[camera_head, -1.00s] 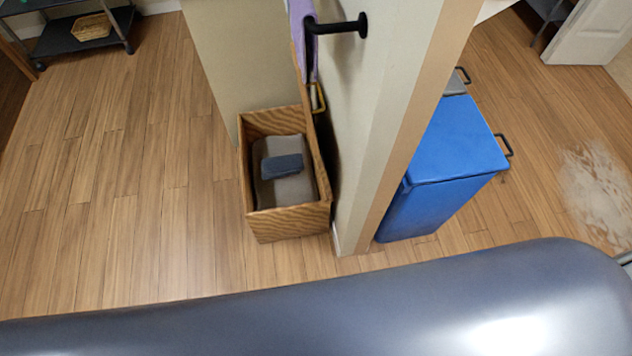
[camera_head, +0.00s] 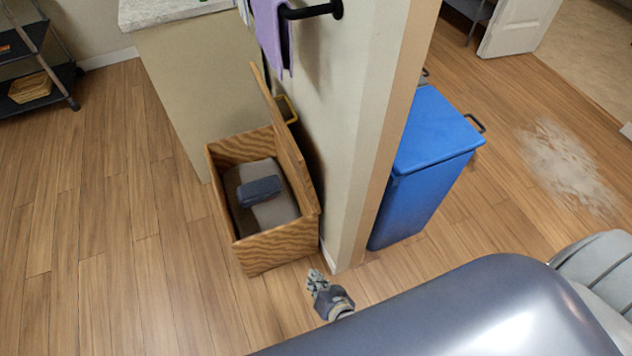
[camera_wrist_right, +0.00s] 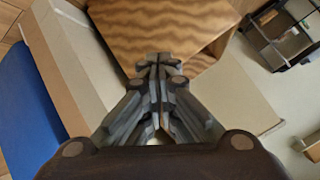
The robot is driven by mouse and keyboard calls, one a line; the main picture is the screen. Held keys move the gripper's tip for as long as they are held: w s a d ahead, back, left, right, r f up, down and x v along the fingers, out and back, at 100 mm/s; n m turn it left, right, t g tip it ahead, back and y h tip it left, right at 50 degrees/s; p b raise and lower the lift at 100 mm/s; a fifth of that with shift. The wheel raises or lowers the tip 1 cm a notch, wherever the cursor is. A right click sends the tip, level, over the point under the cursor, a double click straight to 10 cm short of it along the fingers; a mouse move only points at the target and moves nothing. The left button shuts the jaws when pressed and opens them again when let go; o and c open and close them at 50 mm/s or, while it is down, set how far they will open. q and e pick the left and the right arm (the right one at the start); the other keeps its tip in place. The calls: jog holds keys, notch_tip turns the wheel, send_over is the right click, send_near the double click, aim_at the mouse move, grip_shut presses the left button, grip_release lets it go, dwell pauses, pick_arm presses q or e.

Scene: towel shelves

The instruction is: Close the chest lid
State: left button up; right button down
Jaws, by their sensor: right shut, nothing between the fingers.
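The wooden chest (camera_head: 277,253) stands on the floor against the wall in the head view. Its lid (camera_head: 290,155) is raised, nearly upright along the wall side. Inside lie a grey cushion-like thing (camera_head: 276,211) and a dark blue folded cloth (camera_head: 260,191). My right gripper (camera_head: 314,280) is shut and empty, in front of the chest's near right corner and apart from it in the head view. In the right wrist view the shut fingers (camera_wrist_right: 158,65) point toward the striped wooden chest (camera_wrist_right: 150,32). My left gripper is not in view.
The wall end (camera_head: 365,130) stands right beside the chest, with a black rail (camera_head: 312,11) and purple towel (camera_head: 271,30) above. A blue bin (camera_head: 425,165) is right of the wall. A shelf cart (camera_head: 62,85) stands far left. The floor left of the chest is clear.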

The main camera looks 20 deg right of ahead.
jog(key=w+d+r+m+t+h+b, duration=0.35)
jog(key=w+r+m, duration=0.3)
jog(key=r, duration=0.35)
jog(key=w+d+r+m+t+h+b, duration=0.3)
jog(key=w+r+m+t+h+b, duration=0.15)
jog(key=r+m, duration=0.4)
pick_arm(q)
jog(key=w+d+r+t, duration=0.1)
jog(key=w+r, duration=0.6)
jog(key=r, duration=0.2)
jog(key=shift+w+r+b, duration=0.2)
jog(key=shift+b, duration=0.1)
pick_arm(e)
jog(key=w+d+r+n+g, duration=0.1)
jog(key=w+d, duration=0.1)
jog(key=w, duration=0.7)
jog(key=shift+w+d+r+y, duration=0.3)
jog(key=shift+r, duration=0.1)
jog(key=shift+a, duration=0.1)
